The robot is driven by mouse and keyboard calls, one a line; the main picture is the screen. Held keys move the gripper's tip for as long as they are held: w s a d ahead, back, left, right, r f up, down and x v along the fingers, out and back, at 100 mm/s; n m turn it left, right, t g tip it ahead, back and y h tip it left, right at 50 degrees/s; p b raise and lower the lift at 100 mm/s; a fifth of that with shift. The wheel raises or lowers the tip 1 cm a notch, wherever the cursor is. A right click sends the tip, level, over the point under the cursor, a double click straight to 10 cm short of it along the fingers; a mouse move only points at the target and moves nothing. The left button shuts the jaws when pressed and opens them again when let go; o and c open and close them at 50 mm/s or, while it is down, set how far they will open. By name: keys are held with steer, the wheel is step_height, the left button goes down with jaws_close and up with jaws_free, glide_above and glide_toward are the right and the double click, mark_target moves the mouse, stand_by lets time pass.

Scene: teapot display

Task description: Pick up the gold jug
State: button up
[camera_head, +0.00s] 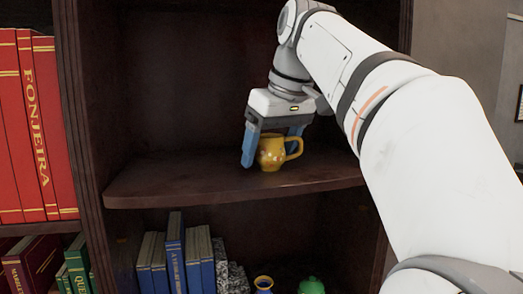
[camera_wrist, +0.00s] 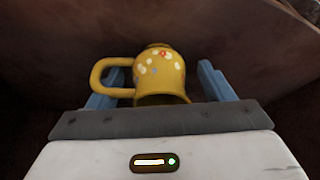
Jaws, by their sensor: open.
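The gold jug (camera_head: 271,153) stands upright on the wooden shelf (camera_head: 200,182). It is yellow with small coloured spots, and its handle points right in the head view. My gripper (camera_head: 268,152) is lowered over it with its blue fingers open. One finger is left of the jug, and the other is behind it near the handle. In the wrist view the jug (camera_wrist: 161,75) lies between the two fingers of my gripper (camera_wrist: 160,85), with its handle to the left, overlapping the left finger. A gap shows between the jug and the right finger. Contact with the left finger cannot be told.
Dark shelf walls enclose the compartment on the left and behind. Red books (camera_head: 30,125) stand in the bay to the left. The shelf below holds blue books (camera_head: 176,255), a blue and yellow vase (camera_head: 263,285) and a green pot (camera_head: 311,286). The upper shelf is clear left of the jug.

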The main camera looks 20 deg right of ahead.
steer(key=shift+w+f, duration=0.15)
steer(key=shift+f, duration=0.05)
steer(key=c, duration=1.1)
steer(key=shift+r, duration=0.1)
